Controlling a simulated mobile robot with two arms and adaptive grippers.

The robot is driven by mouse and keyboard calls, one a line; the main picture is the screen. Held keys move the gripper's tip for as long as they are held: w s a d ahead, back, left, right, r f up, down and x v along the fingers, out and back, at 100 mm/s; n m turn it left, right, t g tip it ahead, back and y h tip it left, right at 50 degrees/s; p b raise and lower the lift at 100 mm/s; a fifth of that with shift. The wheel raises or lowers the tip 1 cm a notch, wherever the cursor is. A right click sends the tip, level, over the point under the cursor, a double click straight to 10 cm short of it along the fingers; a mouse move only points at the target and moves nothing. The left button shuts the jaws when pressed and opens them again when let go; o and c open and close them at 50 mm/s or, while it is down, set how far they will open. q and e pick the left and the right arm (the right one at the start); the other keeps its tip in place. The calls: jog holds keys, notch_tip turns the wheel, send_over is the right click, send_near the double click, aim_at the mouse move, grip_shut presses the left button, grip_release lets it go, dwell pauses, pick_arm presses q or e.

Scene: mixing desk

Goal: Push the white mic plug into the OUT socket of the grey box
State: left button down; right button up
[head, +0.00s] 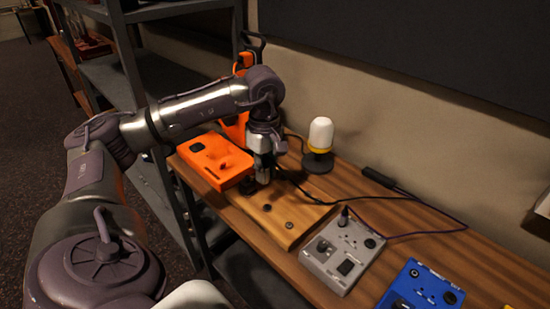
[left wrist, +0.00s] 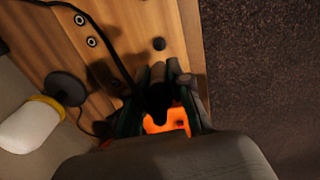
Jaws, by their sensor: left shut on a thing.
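The grey box (head: 343,252) sits on the bench, right of the wooden block. A dark plug (head: 344,212) with a purple cable stands at its back edge. The white mic (head: 320,133) with a yellow ring stands upright on a black base behind the block; it also shows in the left wrist view (left wrist: 28,133). My left gripper (head: 263,178) points down over the block's left part, left of the grey box. It is shut on a dark cylindrical plug (left wrist: 157,90), seen between the fingers in the left wrist view. The plug's tip and the OUT label cannot be made out.
An orange box (head: 212,162) lies just left of the gripper. The wooden block (head: 258,214) has small dark round fittings. A blue box (head: 420,287) stands right of the grey box. Cables and a black bar (head: 378,178) lie along the back. Grey shelving (head: 107,80) stands left.

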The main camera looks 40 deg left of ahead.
aim_at(266, 161)
pick_arm(q)
notch_tip(266, 161, up, 5)
jog(key=p, duration=0.2)
jog(key=shift+f+p, duration=0.15)
jog(key=shift+p, duration=0.2)
jog(key=w+d+r+p, duration=0.1)
jog(key=w+d+p, duration=0.25)
jog(key=d, duration=0.55)
jog(key=w+d+r+p, duration=0.2)
jog(key=d+p, duration=0.2)
jog(key=d, duration=0.4)
jog(key=w+d+r+p, duration=0.15)
jog(key=d+p, duration=0.25)
jog(key=d, duration=0.5)
pick_arm(e)
notch_tip(266, 161, up, 15)
pick_arm(q)
jog(key=f+b, duration=1.2)
jog(key=f, duration=0.1)
jog(key=shift+w, duration=0.3)
jog(key=shift+f+b, duration=0.6)
jog(key=shift+f, duration=0.15)
pick_arm(e)
notch_tip(266, 161, down, 13)
jog(key=shift+d, duration=0.35)
jog(key=shift+r, duration=0.1)
